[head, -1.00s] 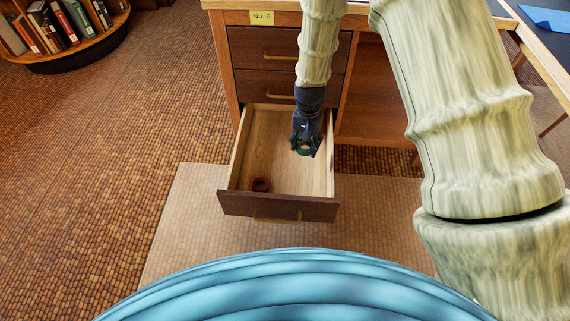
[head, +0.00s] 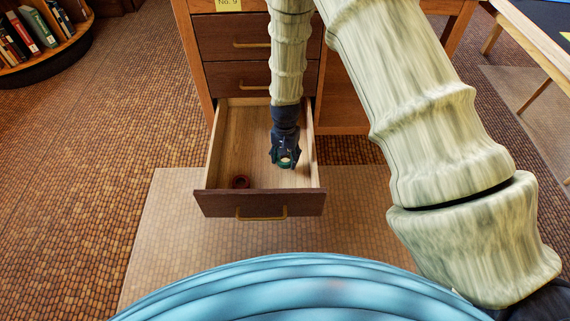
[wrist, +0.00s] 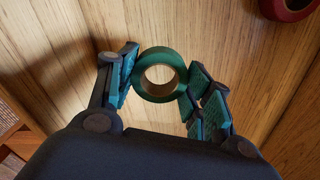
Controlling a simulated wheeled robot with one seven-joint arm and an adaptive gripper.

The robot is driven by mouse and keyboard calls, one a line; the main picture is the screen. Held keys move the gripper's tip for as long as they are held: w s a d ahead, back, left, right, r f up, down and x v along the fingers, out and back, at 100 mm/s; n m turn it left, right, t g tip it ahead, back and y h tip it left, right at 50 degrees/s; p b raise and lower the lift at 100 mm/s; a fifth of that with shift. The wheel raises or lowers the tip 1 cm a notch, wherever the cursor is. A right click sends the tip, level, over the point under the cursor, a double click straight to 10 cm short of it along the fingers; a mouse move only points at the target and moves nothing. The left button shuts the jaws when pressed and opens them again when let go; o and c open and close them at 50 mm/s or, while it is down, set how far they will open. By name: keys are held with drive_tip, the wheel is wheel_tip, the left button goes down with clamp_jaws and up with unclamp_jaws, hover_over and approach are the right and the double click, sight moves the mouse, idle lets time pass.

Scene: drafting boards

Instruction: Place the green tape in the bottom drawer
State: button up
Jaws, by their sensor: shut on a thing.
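The green tape (wrist: 143,92) is a roll held between the fingers of my gripper (wrist: 160,88) in the wrist view. In the head view my gripper (head: 285,160) reaches down inside the open bottom drawer (head: 219,160), toward its right side. The tape (head: 286,163) shows there as a small green ring at the fingertips. The drawer's wooden floor lies under the tape; I cannot tell whether the tape touches it.
A dark red roll (head: 240,182) lies in the drawer's front left corner; it also shows in the wrist view (wrist: 288,8). Two shut drawers (head: 232,75) sit above. The drawer floor between the two rolls is clear. A bookshelf (head: 45,45) stands far left.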

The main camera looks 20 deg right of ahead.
sight(285, 163)
wheel_tip(285, 163, down, 3)
drive_tip(key=shift+f+b, duration=0.15)
drive_tip(key=shift+b, duration=0.55)
drive_tip(key=o, duration=0.9)
wheel_tip(285, 163, up, 12)
drive_tip(key=p, duration=0.6)
